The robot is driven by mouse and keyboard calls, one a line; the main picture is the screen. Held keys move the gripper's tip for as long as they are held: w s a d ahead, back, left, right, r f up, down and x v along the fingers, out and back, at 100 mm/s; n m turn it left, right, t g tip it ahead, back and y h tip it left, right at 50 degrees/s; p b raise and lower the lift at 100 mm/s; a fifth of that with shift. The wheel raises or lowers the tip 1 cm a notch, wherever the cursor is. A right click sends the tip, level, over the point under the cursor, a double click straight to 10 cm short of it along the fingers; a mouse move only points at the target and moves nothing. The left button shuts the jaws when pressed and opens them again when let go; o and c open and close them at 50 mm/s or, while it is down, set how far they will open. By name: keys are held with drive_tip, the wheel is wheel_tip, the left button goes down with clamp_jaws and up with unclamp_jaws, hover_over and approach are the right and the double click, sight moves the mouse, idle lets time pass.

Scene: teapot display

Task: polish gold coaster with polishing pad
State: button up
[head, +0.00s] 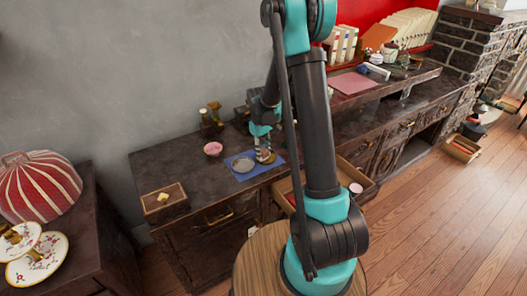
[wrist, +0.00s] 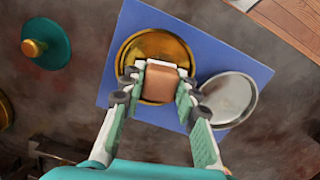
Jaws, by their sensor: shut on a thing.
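My gripper (wrist: 160,88) is shut on a brown block-shaped polishing pad (wrist: 160,80). The pad is over the gold coaster (wrist: 152,42), a round dish with a raised rim, and hides part of it. I cannot tell whether the pad touches it. The gold coaster lies on a blue mat (wrist: 240,62) beside a silver coaster (wrist: 228,98). In the head view, my gripper (head: 264,142) is above the gold coaster (head: 266,158), with the silver coaster (head: 243,165) to its left on the blue mat (head: 239,176). The pad is not clear there.
A pink bowl (head: 213,148) stands left of the mat. A wooden box (head: 164,198) is at the cabinet's left end. Small brass-coloured items (head: 211,117) stand behind. A teal round item with a gold knob (wrist: 45,44) lies apart from the mat. An open drawer (head: 360,180) juts out.

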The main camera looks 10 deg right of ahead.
drive_tip(key=shift+s+d, duration=0.2)
drive_tip(key=shift+d, duration=0.55)
drive_tip(key=shift+w+d, duration=0.25)
drive_tip(key=shift+w, duration=0.5)
drive_tip(key=shift+w+a, duration=0.3)
drive_tip(key=shift+a, duration=0.5)
drive_tip(key=shift+s+a, duration=0.25)
drive_tip(key=shift+s, duration=0.6)
drive_tip(key=shift+s+d, duration=0.2)
drive_tip(key=shift+d, duration=0.6)
drive_tip(key=shift+w+d, duration=0.25)
drive_tip(key=shift+w, duration=0.55)
drive_tip(key=shift+w+a, duration=0.25)
drive_tip(key=shift+a, duration=0.55)
drive_tip(key=shift+s+a, duration=0.25)
drive_tip(key=shift+s, duration=0.6)
drive_tip(key=shift+d, duration=0.1)
drive_tip(key=shift+s+d, duration=0.2)
drive_tip(key=shift+d, duration=0.5)
drive_tip(key=shift+w+d, duration=0.25)
drive_tip(key=shift+w, duration=0.55)
drive_tip(key=shift+w+a, duration=0.25)
drive_tip(key=shift+a, duration=0.6)
drive_tip(key=shift+s+a, duration=0.25)
drive_tip(key=shift+s, duration=0.55)
drive_tip(key=shift+s+d, duration=0.25)
drive_tip(key=shift+d, duration=0.6)
